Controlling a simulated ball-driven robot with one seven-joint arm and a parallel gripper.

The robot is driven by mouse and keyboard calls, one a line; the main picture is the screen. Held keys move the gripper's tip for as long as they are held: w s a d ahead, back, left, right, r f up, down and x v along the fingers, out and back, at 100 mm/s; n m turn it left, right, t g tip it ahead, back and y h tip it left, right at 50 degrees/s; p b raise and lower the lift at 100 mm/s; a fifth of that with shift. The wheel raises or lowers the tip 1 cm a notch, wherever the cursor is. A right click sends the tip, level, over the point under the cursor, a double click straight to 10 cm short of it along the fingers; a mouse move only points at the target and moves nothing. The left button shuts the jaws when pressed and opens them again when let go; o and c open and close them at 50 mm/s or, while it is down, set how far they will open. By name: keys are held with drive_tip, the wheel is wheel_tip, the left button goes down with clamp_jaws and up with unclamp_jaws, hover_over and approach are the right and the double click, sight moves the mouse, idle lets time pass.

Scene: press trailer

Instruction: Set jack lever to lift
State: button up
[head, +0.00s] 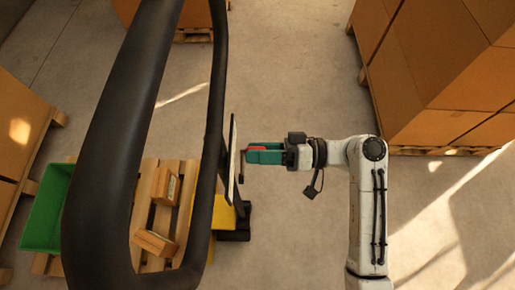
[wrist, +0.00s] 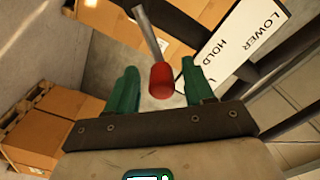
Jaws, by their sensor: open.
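The jack lever is a grey rod (wrist: 147,30) with a red knob (wrist: 161,82) at its end. In the wrist view the knob sits between the two green fingers of my gripper (wrist: 159,68), with a gap on each side. In the head view my gripper (head: 262,155) reaches left, and a bit of the red knob (head: 256,148) shows at its jaws. The gripper is open. A white label plate (wrist: 232,48) beside the lever reads LOWER and HOLD; no LIFT mark is visible. In the head view the plate (head: 230,160) is edge-on, so the lever's setting is unclear.
The jack's big black handle loop (head: 112,130) fills the left foreground. Behind it are a wooden pallet (head: 147,190) with small boxes and a green bin (head: 46,207). Stacked cartons (head: 440,75) stand at right. Bare floor (head: 290,70) lies beyond my gripper.

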drive_tip(key=d+b, duration=0.1)
drive_tip(key=d, duration=0.9)
drive_tip(key=shift+s, duration=0.2)
drive_tip(key=shift+d, duration=0.1)
